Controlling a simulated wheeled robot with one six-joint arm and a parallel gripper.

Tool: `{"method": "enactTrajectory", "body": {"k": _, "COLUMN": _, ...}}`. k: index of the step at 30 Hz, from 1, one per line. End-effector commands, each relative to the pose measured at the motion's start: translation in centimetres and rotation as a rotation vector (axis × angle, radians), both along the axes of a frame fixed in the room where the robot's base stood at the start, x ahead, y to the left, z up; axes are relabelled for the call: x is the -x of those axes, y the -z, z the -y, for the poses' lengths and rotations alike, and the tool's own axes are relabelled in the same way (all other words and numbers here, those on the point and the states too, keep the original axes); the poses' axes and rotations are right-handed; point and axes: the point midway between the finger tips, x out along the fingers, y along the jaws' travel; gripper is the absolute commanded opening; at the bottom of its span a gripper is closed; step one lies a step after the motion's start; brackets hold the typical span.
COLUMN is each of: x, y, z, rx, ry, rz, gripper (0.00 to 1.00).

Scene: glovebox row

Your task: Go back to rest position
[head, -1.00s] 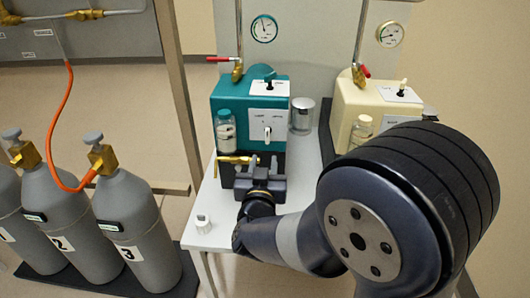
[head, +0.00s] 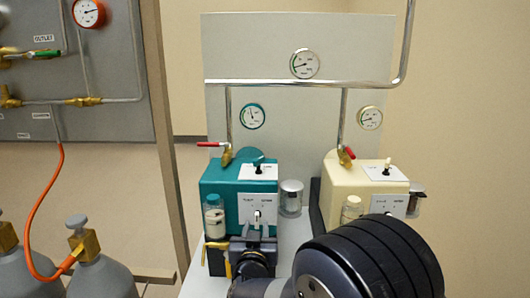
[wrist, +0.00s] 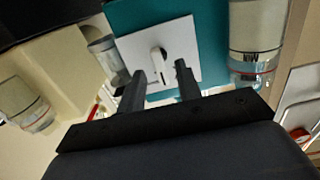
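My gripper (head: 253,241) is in front of the teal box (head: 222,180), just below its white front panel, with part of my dark arm at the lower right. In the wrist view, my gripper (wrist: 163,88) has its two dark fingers apart with nothing between them. Beyond the fingers, the white panel (wrist: 178,45) with its pale lever handle (wrist: 158,62) shows on the teal face. I cannot tell in the head view how far the fingertips are from the panel.
A cream box (head: 350,183) stands at the right, partly behind my arm. A glass jar (head: 214,218) is on the teal box's left, above a brass fitting (head: 213,247). Grey cylinders (head: 100,279) with an orange hose (head: 40,215) stand at the left, beside a metal post (head: 166,130).

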Motion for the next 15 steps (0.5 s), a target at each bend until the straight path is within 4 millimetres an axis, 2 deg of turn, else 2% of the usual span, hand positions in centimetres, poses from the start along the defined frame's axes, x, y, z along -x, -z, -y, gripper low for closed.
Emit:
{"method": "enactTrajectory", "body": {"k": 3, "x": -1.7, "y": 0.1, "z": 0.1, "rx": 0.001, "ry": 0.001, "rz": 0.0, "gripper": 0.33}}
{"method": "enactTrajectory", "body": {"k": 6, "x": -2.5, "y": 0.0, "z": 0.1, "rx": 0.004, "ry": 0.0, "rz": 0.0, "gripper": 0.33}}
{"method": "enactTrajectory", "body": {"k": 15, "x": -2.3, "y": 0.0, "z": 0.1, "rx": 0.047, "ry": 0.0, "rz": -0.002, "gripper": 0.33}}
